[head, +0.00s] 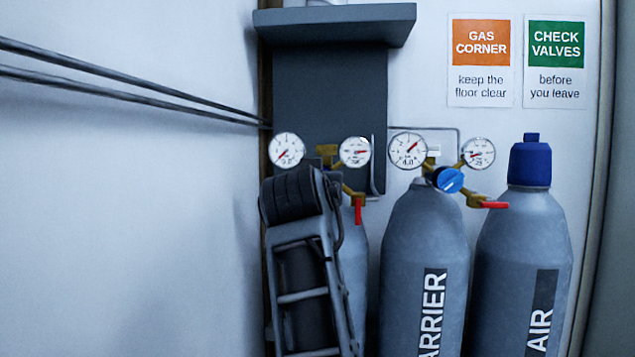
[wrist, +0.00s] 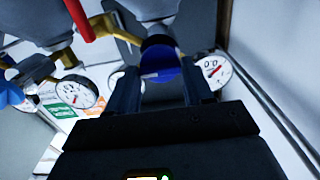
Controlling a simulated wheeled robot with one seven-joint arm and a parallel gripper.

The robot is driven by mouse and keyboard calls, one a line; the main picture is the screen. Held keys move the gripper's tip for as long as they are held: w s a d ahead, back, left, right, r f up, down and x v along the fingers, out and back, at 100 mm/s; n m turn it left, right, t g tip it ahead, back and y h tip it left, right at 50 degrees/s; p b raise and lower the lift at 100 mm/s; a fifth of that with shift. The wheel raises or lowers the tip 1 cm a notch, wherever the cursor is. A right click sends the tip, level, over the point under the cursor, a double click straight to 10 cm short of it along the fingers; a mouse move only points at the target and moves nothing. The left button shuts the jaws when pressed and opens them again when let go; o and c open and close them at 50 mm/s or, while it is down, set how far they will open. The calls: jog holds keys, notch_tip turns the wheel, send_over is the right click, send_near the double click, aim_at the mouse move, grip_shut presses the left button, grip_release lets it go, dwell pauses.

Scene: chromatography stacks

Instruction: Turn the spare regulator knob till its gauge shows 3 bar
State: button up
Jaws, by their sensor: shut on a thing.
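The left regulator, apparently the spare one, sits on the leftmost cylinder (head: 354,245), partly hidden by my arm in the head view. Its blue knob (wrist: 160,58) shows in the wrist view between the fingers of my gripper (wrist: 160,78), which is shut on it. The knob is hidden in the head view. Its left gauge (head: 287,150) has a red needle pointing lower left and reads about 0.0; it also shows in the wrist view (wrist: 211,72). Its right gauge (head: 355,152) has the needle pointing right. Its red lever (head: 358,211) hangs down.
The CARRIER cylinder (head: 423,255) stands close on the right, with a blue knob (head: 449,180), a gauge reading 4.0 (head: 408,150) and a sideways red lever (head: 491,205). A blue-capped AIR cylinder (head: 526,250) stands beyond. Pipes (head: 130,85) run along the left wall.

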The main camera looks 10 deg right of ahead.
jog(key=shift+f+b, duration=0.1)
jog(key=shift+b, duration=0.2)
jog(key=shift+f+m+b, duration=0.1)
jog(key=shift+m+b, duration=6.15)
jog(key=shift+m, duration=2.55)
jog(key=o, duration=1)
jog(key=shift+o, duration=0.2)
jog(key=b+v, duration=0.1)
jog(key=v, duration=0.6)
jog(key=shift+s, duration=0.4)
